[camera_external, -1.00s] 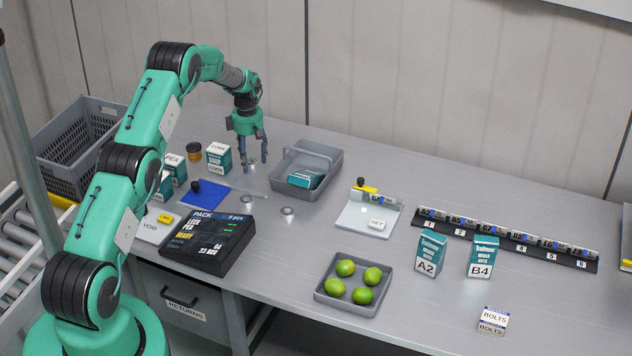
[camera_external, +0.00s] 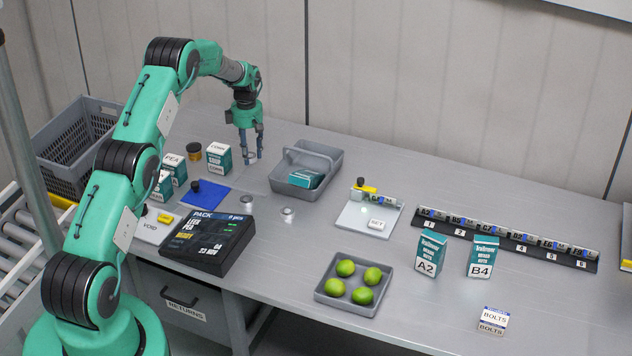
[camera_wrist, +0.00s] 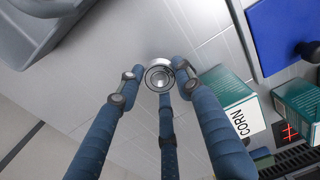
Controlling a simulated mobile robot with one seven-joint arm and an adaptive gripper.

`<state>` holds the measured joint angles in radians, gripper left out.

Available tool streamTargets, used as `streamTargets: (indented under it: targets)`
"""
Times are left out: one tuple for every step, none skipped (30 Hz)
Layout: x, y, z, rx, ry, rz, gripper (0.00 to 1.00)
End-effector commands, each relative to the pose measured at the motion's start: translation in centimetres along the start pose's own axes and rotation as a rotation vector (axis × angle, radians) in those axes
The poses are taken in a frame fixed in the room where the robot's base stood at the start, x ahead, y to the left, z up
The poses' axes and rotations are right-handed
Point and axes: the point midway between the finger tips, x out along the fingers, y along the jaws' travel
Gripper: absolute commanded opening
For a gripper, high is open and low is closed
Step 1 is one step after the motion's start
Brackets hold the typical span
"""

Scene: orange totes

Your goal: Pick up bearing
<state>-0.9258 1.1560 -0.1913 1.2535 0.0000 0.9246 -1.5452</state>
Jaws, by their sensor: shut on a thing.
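A round silver bearing (camera_wrist: 159,76) with a dark ring and a hole in its middle sits between the fingertips in the wrist view. My gripper (camera_wrist: 160,80) has three blue fingers closed around it; the gripper also shows in the external view (camera_external: 251,157), pointing down low over the back left of the table. There the fingers hide the held bearing. Two more round metal parts lie on the table in front, one near the blue mat (camera_external: 246,201) and one further right (camera_external: 288,212).
A grey handled tote (camera_external: 328,160) holding a teal box stands close to the right of the gripper. A CORN box (camera_external: 218,157) and a brown jar (camera_external: 194,151) stand to its left.

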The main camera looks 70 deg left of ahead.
Motion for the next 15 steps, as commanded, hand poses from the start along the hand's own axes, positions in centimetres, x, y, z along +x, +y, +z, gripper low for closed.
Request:
streamTargets:
  targets:
    - [-0.8,0.1,0.0,0.000,0.000,0.003,0.07]
    - [-1.2,0.1,0.0,0.000,0.000,0.004,0.07]
    - [-1.2,-0.3,0.0,0.000,0.000,0.001,0.07]
    - [-1.2,-0.6,0.0,0.000,0.000,0.000,0.07]
    - [-1.3,-0.9,0.0,0.000,0.000,0.000,0.07]
    - [-1.3,-1.4,0.0,0.000,0.000,0.000,0.07]
    - [-1.3,-1.7,0.0,0.000,0.000,0.001,0.07]
    - [-1.4,-2.0,0.0,0.000,0.000,0.001,0.07]
    - [-1.5,-2.6,0.0,0.000,0.000,0.001,0.07]
    - [-1.5,-3.0,0.0,0.000,0.000,0.001,0.07]
    - [-1.5,-3.4,0.0,0.000,0.000,0.001,0.07]
    - [-1.6,-4.0,0.0,0.000,0.000,0.001,0.07]
    - [-1.6,-4.4,0.0,0.000,0.000,0.000,0.07]
    - [-1.7,-4.9,0.0,0.000,0.000,0.001,0.07]
    - [-1.7,-5.5,0.0,0.000,0.000,0.001,0.07]
